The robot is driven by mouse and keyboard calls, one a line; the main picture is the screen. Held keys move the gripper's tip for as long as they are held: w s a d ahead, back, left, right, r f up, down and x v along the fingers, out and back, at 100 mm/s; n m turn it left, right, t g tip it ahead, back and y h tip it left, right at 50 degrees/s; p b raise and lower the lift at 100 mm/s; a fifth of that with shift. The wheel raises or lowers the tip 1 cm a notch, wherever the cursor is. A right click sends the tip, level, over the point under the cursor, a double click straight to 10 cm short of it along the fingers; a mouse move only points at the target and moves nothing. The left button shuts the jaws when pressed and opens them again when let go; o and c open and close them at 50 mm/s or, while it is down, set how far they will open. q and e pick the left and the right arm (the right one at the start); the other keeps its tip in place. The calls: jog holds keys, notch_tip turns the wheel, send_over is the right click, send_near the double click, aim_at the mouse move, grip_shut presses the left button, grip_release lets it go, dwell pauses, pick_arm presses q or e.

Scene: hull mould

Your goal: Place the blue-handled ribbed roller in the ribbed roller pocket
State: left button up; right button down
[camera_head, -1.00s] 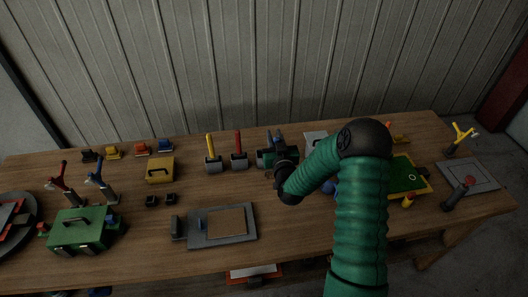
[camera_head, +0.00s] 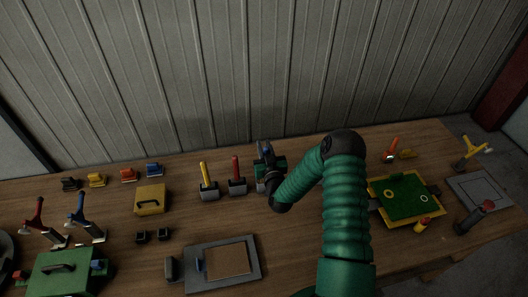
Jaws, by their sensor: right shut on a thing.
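My right gripper (camera_head: 266,164) is at the middle back of the table, at the right end of a row of upright handled tools. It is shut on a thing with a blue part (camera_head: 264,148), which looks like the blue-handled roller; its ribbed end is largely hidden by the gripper. A grey block (camera_head: 260,185) shows just below and left of the gripper. I cannot tell whether the held tool touches it. Which thing is the ribbed roller pocket I cannot tell. My left gripper is not in view.
A yellow-handled tool (camera_head: 204,174) and a red-handled tool (camera_head: 236,170) stand close left of the gripper. A grey board (camera_head: 242,282) lies in front. A green-and-yellow tray (camera_head: 387,183) is at the right. My right arm covers the table's middle right.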

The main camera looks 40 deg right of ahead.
jog(key=f, duration=0.1)
jog(key=d+f, duration=0.1)
jog(key=f, duration=0.1)
jog(key=shift+s+d, duration=0.3)
jog(key=shift+d, duration=0.05)
jog(key=c, duration=1.5)
grip_release()
jog(key=shift+d+f, duration=0.1)
jog(key=shift+d, duration=0.05)
jog(key=shift+o, duration=1)
jog(key=shift+w, duration=0.1)
jog(key=shift+w+a, duration=0.25)
jog(key=shift+a, duration=0.2)
pick_arm(q)
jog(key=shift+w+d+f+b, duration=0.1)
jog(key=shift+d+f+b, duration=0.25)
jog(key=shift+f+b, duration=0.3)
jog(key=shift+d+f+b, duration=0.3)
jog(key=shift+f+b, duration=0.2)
jog(key=shift+b, duration=0.1)
pick_arm(e)
jog(key=v, duration=0.8)
jog(key=r+v, duration=0.1)
jog(key=v, duration=0.3)
jog(key=shift+s+a, duration=0.1)
